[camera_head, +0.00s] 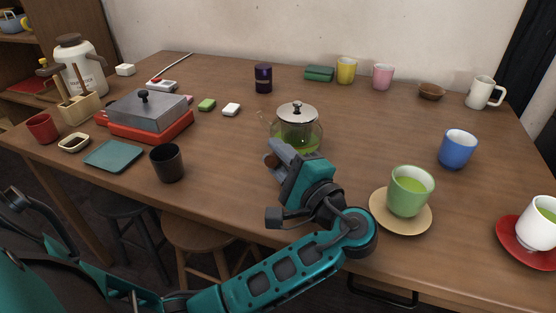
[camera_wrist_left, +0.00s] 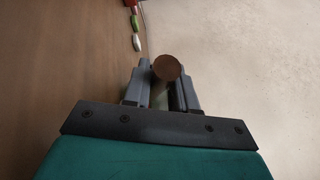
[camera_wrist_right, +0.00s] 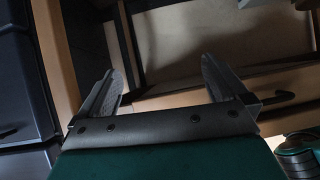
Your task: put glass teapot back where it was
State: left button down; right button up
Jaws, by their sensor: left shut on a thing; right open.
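In the left wrist view the round brown handle end (camera_wrist_left: 166,68) sits between the fingers of the left gripper (camera_wrist_left: 162,84). My right gripper (camera_wrist_right: 164,85) is open and empty in the right wrist view, over dark furniture parts; it is not in the head view.
A green cup (camera_head: 409,190) on a tan saucer stands right of my left arm, with a blue cup (camera_head: 457,149) behind. A black cup (camera_head: 167,163) and red-based grill (camera_head: 148,113) are left. Green and white blocks (camera_head: 231,109) lie left of the teapot. The table's middle front is clear.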

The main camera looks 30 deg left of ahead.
pick_arm(q)
jog(key=c, duration=0.9)
grip_release()
